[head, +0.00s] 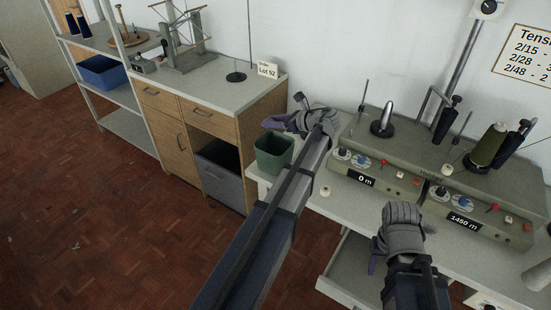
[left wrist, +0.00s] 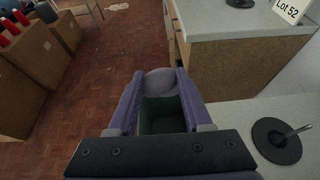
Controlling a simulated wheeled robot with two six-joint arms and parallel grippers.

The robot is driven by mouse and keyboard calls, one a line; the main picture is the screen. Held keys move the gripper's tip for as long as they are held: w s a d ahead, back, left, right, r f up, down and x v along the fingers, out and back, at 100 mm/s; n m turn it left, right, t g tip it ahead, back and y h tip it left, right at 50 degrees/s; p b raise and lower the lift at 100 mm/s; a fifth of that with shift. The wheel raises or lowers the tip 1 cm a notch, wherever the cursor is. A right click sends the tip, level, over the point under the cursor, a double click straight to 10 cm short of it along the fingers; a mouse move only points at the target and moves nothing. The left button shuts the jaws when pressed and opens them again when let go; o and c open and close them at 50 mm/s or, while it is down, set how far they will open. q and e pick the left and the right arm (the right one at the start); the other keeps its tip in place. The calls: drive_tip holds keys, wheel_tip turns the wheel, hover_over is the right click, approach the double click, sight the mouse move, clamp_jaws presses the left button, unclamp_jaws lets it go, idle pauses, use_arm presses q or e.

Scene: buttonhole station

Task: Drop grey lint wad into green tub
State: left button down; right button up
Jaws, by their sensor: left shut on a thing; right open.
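The grey lint wad (left wrist: 161,82) is between the two purple fingertips of my left gripper (left wrist: 158,84) in the left wrist view. The gripper is shut on it. In the head view my left gripper (head: 272,123) is above the green tub (head: 273,158), and I cannot make out the wad there. The tub stands at the left end of the worktable, and its dark green inside (left wrist: 160,115) shows between the fingers in the left wrist view. My right gripper (head: 374,254) is open, low in front of the worktable, mostly hidden by its own wrist.
The winding machine (head: 400,165) with cones and knobs fills the worktable right of the tub. A wooden cabinet (head: 225,130) with a grey top stands to the left. A dark disc with a spindle (left wrist: 277,141) is right of my left gripper. An open drawer (head: 350,270) juts out below.

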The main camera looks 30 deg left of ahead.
use_arm(q)
drive_tip(key=shift+f+b, duration=1.15)
drive_tip(key=shift+f, duration=0.45)
use_arm(e)
wheel_tip(320, 180, down, 3)
drive_tip(key=shift+f, duration=0.1)
use_arm(q)
drive_tip(key=shift+c, duration=1.2)
unclamp_jaws()
drive_tip(key=p+v, duration=0.3)
drive_tip(key=v, duration=0.4)
drive_tip(key=shift+d+r, duration=0.2)
drive_tip(key=shift+d, duration=0.2)
use_arm(e)
wheel_tip(320, 180, up, 3)
drive_tip(key=shift+r, duration=0.1)
